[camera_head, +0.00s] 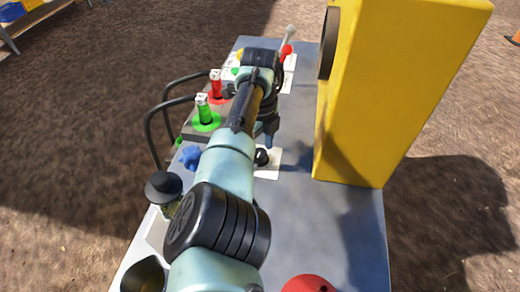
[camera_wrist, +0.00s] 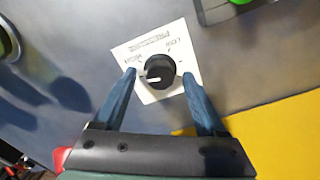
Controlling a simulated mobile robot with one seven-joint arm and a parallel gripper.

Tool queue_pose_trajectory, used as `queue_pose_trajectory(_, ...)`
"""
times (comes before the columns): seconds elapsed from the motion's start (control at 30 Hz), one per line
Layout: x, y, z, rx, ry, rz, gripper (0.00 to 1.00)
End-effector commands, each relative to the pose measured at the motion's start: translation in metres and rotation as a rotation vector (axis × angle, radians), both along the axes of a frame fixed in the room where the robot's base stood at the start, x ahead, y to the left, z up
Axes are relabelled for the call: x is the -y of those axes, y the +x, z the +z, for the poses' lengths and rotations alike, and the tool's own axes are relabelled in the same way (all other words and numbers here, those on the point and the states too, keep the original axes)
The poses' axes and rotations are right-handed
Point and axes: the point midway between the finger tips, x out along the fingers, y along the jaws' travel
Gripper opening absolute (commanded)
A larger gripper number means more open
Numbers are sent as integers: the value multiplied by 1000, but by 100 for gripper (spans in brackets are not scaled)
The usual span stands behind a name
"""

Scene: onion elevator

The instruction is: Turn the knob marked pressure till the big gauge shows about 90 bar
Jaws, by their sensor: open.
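In the wrist view a round black knob (camera_wrist: 159,68) sits on a white plate (camera_wrist: 178,48) lettered PRESSURE, with LOW and HIGH. A white mark on the knob points to the picture's left. My gripper (camera_wrist: 159,74) is open, its blue fingers on either side of the knob; I cannot tell how far above the plate they are. In the head view a black knob (camera_head: 262,157) on a white plate (camera_head: 269,171) shows beside my arm, with my gripper (camera_head: 271,130) just beyond it. A round dark gauge rim (camera_head: 328,42) is edge-on; its dial is hidden.
A tall yellow box (camera_head: 400,90) stands right of the knob. Left are a blue star knob (camera_head: 190,156), a green switch (camera_head: 204,112), a red switch (camera_head: 217,85) and black rails. A red dome (camera_head: 307,284) is at the near edge. Bare grey panel (camera_head: 320,220) lies in front of the box.

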Motion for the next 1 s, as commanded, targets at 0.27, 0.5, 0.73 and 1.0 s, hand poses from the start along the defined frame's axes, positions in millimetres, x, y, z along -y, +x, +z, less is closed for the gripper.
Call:
queue_pose_trajectory(0.27, 0, 0, -7, 1, -1, 0, 74)
queue_pose_trajectory(0.5, 0, 0, -7, 1, -1, 0, 50)
queue_pose_trajectory(0.73, 0, 0, -7, 1, 1, 1, 9)
queue_pose_trajectory(1.0, 0, 0, -6, 1, 1, 7, 0)
